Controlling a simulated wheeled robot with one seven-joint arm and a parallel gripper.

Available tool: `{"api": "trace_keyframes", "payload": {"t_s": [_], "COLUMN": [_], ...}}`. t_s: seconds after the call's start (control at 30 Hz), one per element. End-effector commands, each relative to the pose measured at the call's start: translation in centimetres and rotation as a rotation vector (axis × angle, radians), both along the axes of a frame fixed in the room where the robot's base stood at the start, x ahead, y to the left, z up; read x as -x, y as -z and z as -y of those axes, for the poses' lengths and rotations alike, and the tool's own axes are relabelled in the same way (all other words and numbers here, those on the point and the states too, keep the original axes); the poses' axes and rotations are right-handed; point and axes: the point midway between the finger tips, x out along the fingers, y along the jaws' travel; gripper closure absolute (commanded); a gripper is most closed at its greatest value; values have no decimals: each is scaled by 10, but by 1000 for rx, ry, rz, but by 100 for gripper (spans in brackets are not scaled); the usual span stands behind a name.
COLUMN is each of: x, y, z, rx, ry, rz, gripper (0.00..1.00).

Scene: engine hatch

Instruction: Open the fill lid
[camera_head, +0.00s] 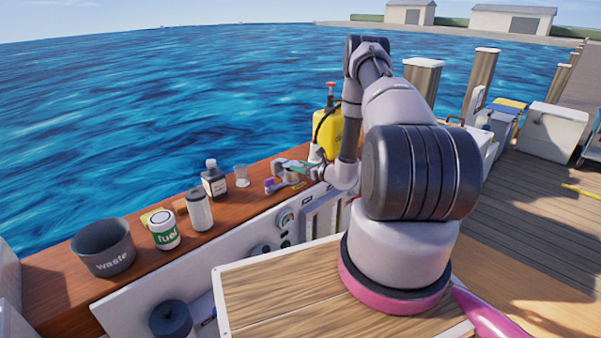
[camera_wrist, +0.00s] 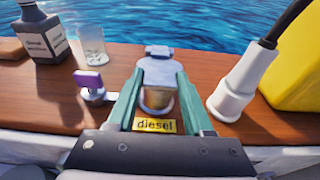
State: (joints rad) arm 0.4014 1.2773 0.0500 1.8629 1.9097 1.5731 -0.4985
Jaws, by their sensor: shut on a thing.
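The fill lid (camera_wrist: 160,72) is a pale grey cap over a brass-coloured neck (camera_wrist: 158,97), with a small grey piece behind it. A yellow label (camera_wrist: 155,125) reading "diesel" lies in front of it on the wooden ledge. My gripper (camera_wrist: 161,80) has its green fingers on either side of the lid and is shut on it. In the head view my gripper (camera_head: 297,168) is low over the ledge and mostly hides the lid. I cannot tell how far the lid is tilted.
A purple-handled fitting (camera_wrist: 92,82) stands close left of the gripper. A white nozzle-like piece (camera_wrist: 243,88) and a yellow container (camera_wrist: 302,70) are close on the right.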

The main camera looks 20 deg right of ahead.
Motion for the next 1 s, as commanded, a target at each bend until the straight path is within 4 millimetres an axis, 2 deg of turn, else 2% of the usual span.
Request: {"api": "trace_keyframes", "payload": {"t_s": [0.03,0.1,0.5,1.0], "x": [-9,-12,-35,-76], "y": [-16,-25,-70,-101], "z": [-6,-8,-18,-36], "rx": [17,41,186,178], "ry": [-6,-7,-8,-6], "rz": [-18,-76,-427,-438], "gripper": [100,100,100,100]}}
